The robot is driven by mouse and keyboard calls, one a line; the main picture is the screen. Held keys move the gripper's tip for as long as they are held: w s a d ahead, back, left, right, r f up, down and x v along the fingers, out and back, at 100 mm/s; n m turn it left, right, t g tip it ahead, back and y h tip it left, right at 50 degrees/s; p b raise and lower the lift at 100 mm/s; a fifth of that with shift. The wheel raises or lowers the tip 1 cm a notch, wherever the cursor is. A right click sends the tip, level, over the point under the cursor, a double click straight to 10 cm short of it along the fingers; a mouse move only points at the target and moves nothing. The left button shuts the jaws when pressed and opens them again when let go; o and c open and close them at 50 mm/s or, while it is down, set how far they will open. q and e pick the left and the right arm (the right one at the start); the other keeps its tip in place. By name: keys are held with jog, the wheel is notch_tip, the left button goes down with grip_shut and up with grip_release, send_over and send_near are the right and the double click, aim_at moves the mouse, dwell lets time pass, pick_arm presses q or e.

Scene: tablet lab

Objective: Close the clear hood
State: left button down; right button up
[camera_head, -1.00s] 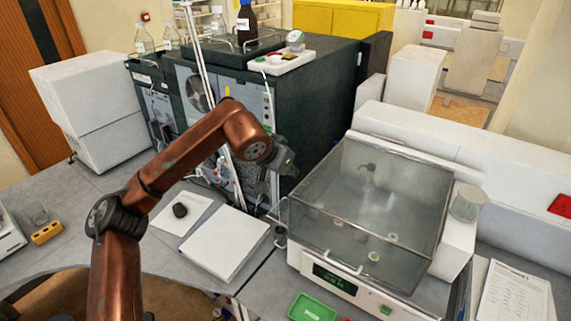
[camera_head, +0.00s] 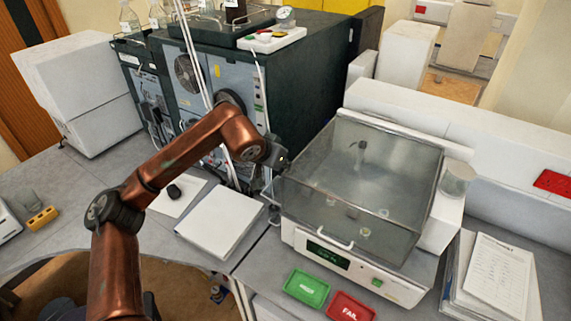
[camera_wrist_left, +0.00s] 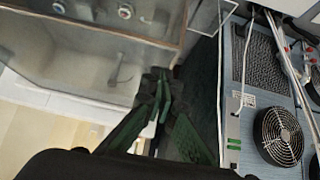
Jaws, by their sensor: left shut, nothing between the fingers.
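The clear hood (camera_head: 395,163) is a see-through box over the top of a white instrument (camera_head: 310,241) with a green display, at the right in the head view. It looks lowered over the instrument; I cannot tell whether it is fully seated. A pale handle (camera_head: 337,243) is on its front. My left gripper (camera_head: 283,162) is beside the hood's left upper edge; contact is unclear. In the left wrist view the dark green fingers (camera_wrist_left: 161,88) are shut and empty, close to the hood (camera_wrist_left: 85,50). My right gripper is out of view.
A dark cabinet (camera_head: 305,85) with fans stands behind my left arm. A white folder (camera_head: 220,221) lies left of the instrument. A green tray (camera_head: 306,288) and a red tray (camera_head: 351,309) lie in front. A clear jar (camera_head: 457,180) and papers (camera_head: 502,273) are at the right.

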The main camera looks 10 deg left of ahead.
aim_at(287, 177)
pick_arm(q)
jog(key=shift+t, duration=0.6)
jog(key=f+b, duration=0.4)
jog(key=b, duration=0.1)
jog(key=shift+s+a+f, duration=0.1)
jog(key=shift+s+f, duration=0.1)
jog(key=shift+f, duration=0.2)
jog(key=shift+s+r, duration=0.1)
